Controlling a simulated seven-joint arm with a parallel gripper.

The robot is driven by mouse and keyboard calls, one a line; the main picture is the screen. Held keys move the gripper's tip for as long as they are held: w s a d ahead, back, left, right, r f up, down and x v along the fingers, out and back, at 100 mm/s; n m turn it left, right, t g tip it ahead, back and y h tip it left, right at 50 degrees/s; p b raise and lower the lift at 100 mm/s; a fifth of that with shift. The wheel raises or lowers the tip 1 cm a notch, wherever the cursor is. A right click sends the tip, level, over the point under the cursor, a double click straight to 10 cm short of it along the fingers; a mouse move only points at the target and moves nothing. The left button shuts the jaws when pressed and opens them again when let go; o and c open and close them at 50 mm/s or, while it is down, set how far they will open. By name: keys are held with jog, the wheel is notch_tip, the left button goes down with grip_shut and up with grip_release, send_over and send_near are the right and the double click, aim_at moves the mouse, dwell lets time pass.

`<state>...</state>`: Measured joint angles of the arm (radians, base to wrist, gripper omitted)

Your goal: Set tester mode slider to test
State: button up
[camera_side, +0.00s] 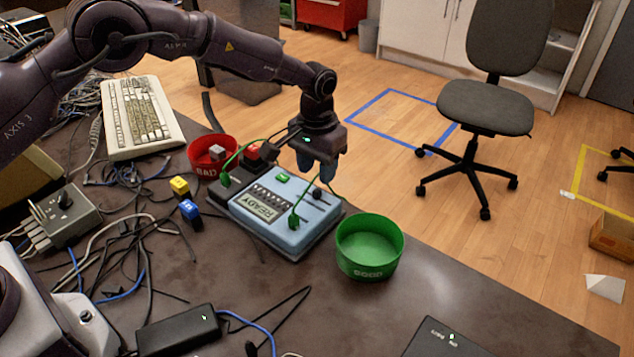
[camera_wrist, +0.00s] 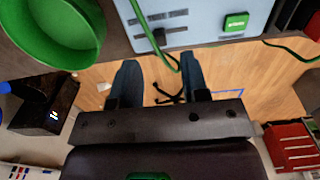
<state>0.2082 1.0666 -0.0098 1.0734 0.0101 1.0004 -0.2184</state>
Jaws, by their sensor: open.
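The light blue tester (camera_side: 285,238) lies on the dark table with a READY display, a row of dark slots and a green button (camera_side: 283,178). A black slider knob (camera_side: 317,194) sits on its far right part. The tester also shows at the top of the wrist view (camera_wrist: 200,12), with dark slots and a black knob (camera_wrist: 159,36). My gripper (camera_side: 317,171) points down above the tester's far edge, close to the knob. Its two blue fingers stand apart in the wrist view (camera_wrist: 158,78), with nothing held between them. Slider markings are too small to read.
A green GOOD bowl (camera_side: 369,250) stands right of the tester, and a red BAD bowl (camera_side: 205,165) behind left. Green cables (camera_side: 294,218) rise from the tester near my gripper. Yellow (camera_side: 180,186) and blue (camera_side: 189,210) connectors and loose cables lie to the left.

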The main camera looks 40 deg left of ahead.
aim_at(316, 191)
notch_tip(316, 191, up, 8)
jog(key=shift+f, duration=0.1)
dwell(0.4)
jog(key=s+a+r+t, duration=0.2)
jog(key=s+r, duration=0.3)
jog(key=s, duration=0.6)
jog(key=s+a+r+t, duration=0.1)
jog(key=s+a+r, duration=0.4)
jog(key=s, duration=0.6)
jog(key=s+a+r+t, duration=0.2)
jog(key=s+a+r, duration=0.2)
jog(key=s+r, duration=0.3)
jog(key=s, duration=0.4)
jog(key=shift+s+a+t, duration=0.25)
jog(key=shift+t, duration=0.05)
